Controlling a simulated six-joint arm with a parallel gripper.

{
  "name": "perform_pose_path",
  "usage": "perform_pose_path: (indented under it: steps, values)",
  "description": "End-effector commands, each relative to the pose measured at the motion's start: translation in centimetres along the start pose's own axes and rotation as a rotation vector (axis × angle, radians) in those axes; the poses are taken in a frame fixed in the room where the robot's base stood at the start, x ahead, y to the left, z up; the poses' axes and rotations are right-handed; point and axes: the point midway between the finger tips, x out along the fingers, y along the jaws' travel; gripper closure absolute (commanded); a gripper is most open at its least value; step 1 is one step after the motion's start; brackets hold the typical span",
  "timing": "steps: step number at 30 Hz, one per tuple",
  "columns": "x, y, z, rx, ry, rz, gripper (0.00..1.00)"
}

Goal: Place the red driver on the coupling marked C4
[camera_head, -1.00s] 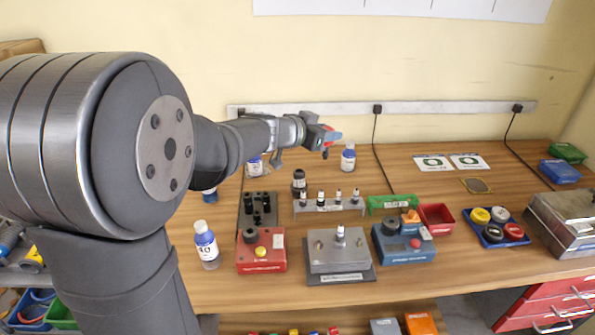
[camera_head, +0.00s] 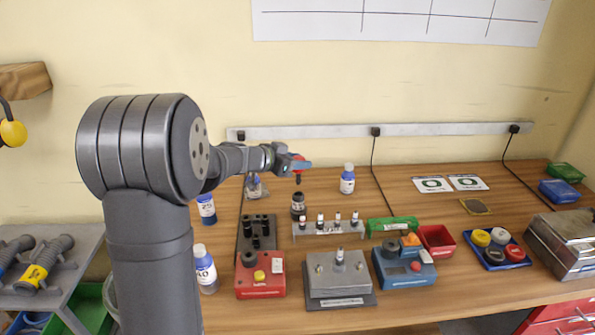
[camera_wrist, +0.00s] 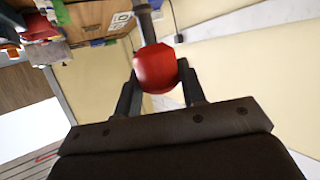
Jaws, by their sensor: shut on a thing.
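My gripper (camera_head: 299,165) is shut on the red driver (camera_head: 299,158) in the head view. The driver's dark shaft points down, above and apart from the bench things. In the wrist view, the driver's rounded red handle (camera_wrist: 155,68) sits between the two fingers, and a grey shaft extends beyond it. A grey rack (camera_head: 330,231) on the bench holds several small upright pieces with pale tops. A dark round-topped piece (camera_head: 298,204) stands just behind the rack's left end, below the driver. The markings are too small to read, so I cannot tell which coupling is C4.
A black block with posts (camera_head: 257,232), a red box (camera_head: 260,285), a grey fixture (camera_head: 340,275) and a blue box (camera_head: 404,265) crowd the front. Bottles (camera_head: 347,179) stand at the back and left. A green piece (camera_head: 392,225) is right of the rack.

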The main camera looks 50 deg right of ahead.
Motion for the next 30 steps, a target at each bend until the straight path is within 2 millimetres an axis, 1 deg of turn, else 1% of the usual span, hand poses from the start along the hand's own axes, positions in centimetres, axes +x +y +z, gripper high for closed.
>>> perform_pose_path:
  steps: [1,3,6,19,20,22,23,30]
  values:
    - [0.4,0.0,1.0,-0.005,-0.003,0.001,0.89]
    - [0.8,0.1,2.0,-0.005,-0.003,0.001,0.89]
    - [1.2,0.1,2.9,-0.003,-0.002,0.0,0.89]
    - [1.4,0.1,3.4,-0.002,-0.001,0.0,0.89]
    - [1.4,0.1,3.3,-0.002,-0.001,0.0,0.57]
    - [1.4,0.1,3.3,-0.002,-0.001,0.0,0.43]
    - [1.4,0.1,3.3,-0.002,-0.001,0.0,0.41]
    - [1.4,0.1,3.3,-0.002,-0.001,0.0,0.41]
